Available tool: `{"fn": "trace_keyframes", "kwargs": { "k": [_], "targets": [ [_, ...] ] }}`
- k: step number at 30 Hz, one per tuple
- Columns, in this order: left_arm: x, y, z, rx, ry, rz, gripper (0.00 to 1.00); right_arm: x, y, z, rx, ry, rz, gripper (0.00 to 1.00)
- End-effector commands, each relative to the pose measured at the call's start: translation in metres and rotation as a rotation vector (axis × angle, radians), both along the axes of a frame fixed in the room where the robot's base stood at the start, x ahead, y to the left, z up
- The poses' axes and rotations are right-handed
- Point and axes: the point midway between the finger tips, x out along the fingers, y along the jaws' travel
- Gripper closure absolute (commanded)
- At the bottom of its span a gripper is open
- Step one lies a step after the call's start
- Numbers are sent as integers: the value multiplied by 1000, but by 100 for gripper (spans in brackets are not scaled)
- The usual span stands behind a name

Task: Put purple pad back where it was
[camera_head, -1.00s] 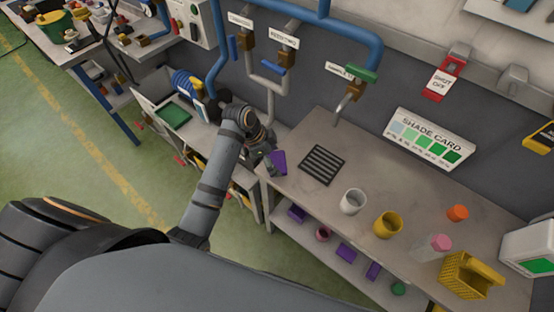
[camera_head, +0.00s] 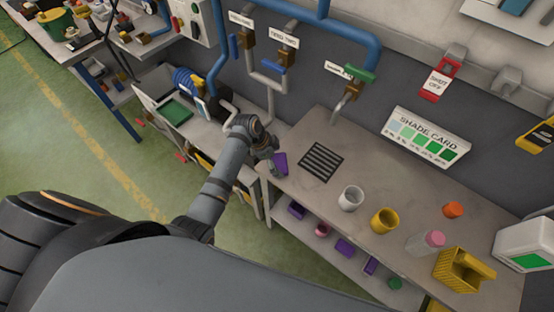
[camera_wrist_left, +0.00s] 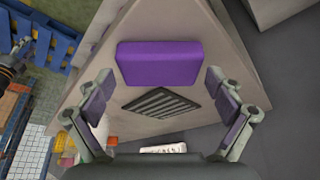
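The purple pad (camera_head: 281,162) is at the left end of the grey bench top, left of the black slatted grid (camera_head: 321,161). In the left wrist view the purple pad (camera_wrist_left: 160,63) shows whole, ahead of and between the fingers, with the grid (camera_wrist_left: 162,103) below it in the picture. My left gripper (camera_head: 271,163) is beside the pad at the bench's left end. In the wrist view its fingers (camera_wrist_left: 163,103) are spread wide, with visible gaps to the pad's sides. My right gripper is not in view.
On the bench stand a white cup (camera_head: 351,198), a yellow cup (camera_head: 384,221), a clear pink-topped bottle (camera_head: 427,242), an orange item (camera_head: 453,209) and a yellow basket (camera_head: 462,270). Purple pieces lie on the shelf below (camera_head: 318,246). Pipes with valves (camera_head: 350,90) rise behind.

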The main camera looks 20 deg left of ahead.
Motion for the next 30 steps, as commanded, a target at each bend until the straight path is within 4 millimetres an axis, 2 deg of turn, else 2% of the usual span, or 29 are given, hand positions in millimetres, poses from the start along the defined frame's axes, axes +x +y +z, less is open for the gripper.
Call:
{"fn": "trace_keyframes", "kwargs": {
  "k": [9, 13, 17, 24, 30],
  "targets": [
    [0, 0, 0, 0, 0, 0, 0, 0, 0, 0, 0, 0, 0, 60],
    [-1, 3, 7, 0, 0, 1, 0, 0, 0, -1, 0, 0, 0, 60],
    [-5, 12, 30, 3, -4, 0, 0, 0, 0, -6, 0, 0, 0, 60],
    [-14, 32, 83, 3, -5, -1, 0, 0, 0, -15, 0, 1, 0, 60],
    [-19, 41, 108, 2, -1, 1, 0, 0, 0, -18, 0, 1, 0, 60]
  ]
}}
